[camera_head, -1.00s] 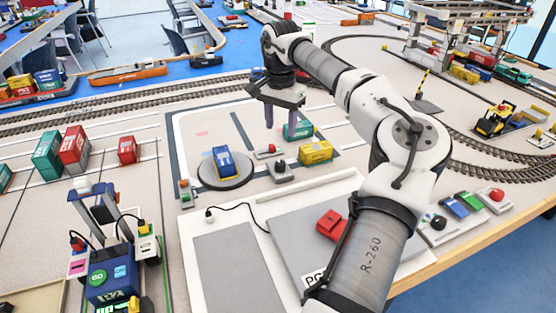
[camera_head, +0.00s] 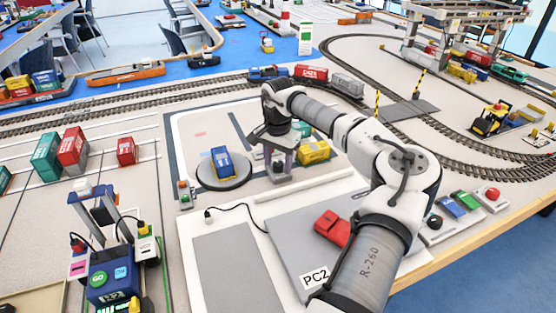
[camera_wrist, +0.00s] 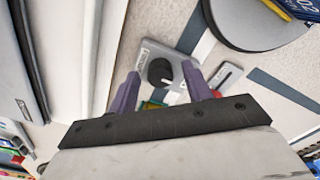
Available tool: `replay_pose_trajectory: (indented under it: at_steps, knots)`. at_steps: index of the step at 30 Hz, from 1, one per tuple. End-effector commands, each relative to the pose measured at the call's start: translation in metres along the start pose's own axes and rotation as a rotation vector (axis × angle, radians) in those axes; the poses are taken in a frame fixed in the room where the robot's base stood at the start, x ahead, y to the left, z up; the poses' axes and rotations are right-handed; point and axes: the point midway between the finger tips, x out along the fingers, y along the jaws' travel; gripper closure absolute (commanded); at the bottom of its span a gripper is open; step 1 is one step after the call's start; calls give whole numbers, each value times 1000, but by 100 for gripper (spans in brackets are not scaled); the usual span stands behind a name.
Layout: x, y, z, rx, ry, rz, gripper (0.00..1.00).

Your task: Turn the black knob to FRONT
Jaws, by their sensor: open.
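The black knob (camera_wrist: 158,73) sits on a small grey box (camera_wrist: 150,55) with a white pointer mark at its lower right in the wrist view. The lettering on the box is too small to read. My gripper (camera_wrist: 160,70) is open, with one purple finger on each side of the knob; I cannot tell whether they touch it. In the head view my gripper (camera_head: 281,157) is low over the grey box (camera_head: 281,179), and its fingers mostly hide the knob.
A round turntable (camera_head: 204,181) with a blue container (camera_head: 222,162) is just left of the box. A yellow container (camera_head: 314,152) stands close on the right. A red block (camera_head: 332,227) lies on the grey panel nearer me. Railway track runs behind.

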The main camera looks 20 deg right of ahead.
Motion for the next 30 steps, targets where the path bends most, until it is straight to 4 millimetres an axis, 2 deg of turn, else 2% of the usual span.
replay_pose_trajectory:
  at_steps: [1,11,20,30]
  knots:
    - [0,0,0,0,0,0,52]
    - [0,0,0,0,0,0,95]
    - [-1,0,0,36,0,0,95]
    - [-2,0,-1,254,1,-1,95]
